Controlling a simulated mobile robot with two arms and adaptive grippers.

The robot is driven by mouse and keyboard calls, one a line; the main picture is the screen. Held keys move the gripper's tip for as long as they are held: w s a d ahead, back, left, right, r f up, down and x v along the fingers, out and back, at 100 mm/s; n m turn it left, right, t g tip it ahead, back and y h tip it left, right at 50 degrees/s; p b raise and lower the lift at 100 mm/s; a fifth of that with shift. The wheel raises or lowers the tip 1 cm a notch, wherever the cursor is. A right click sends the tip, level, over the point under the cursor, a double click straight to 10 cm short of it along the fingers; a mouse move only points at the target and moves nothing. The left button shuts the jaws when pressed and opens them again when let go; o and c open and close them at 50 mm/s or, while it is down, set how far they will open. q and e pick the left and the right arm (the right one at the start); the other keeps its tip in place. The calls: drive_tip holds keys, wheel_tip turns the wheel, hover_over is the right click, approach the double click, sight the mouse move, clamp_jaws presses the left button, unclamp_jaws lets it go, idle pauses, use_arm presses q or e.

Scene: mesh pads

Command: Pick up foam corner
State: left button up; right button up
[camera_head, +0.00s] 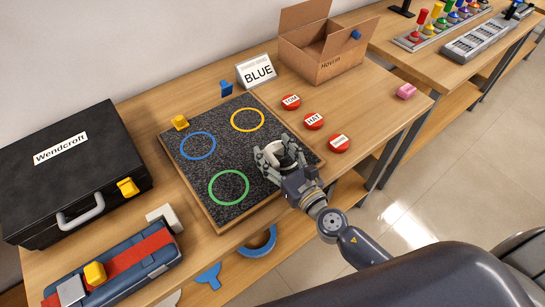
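A pale grey-white L-shaped piece (163,215), which looks like the foam corner, lies on the table between the black case and the red-and-blue box. My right gripper (280,152) is over the right part of the dark mesh pad (215,158), well to the right of that piece. Its fingers are spread apart. A white ring shape, seemingly a marking on the pad, shows between and behind them, partly hidden. I see no foam corner in the fingers. My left gripper is not in view.
The pad also bears blue, yellow and green rings. A black case (75,165) stands left, a red-and-blue box (125,262) at the front left. A cardboard box (325,60), a BLUE sign (257,70) and red discs (313,121) stand behind and right of the pad.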

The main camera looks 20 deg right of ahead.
drive_tip(key=shift+c, duration=1.2)
drive_tip(key=shift+r, duration=0.1)
drive_tip(key=shift+r+p, duration=0.45)
drive_tip(key=shift+p, duration=0.05)
wheel_tip(320, 180, up, 3)
drive_tip(key=shift+p, duration=1.2)
drive_tip(key=b+v, duration=0.8)
drive_tip(key=v, duration=0.8)
drive_tip(key=shift+d+r, duration=0.4)
drive_tip(key=shift+w, duration=0.1)
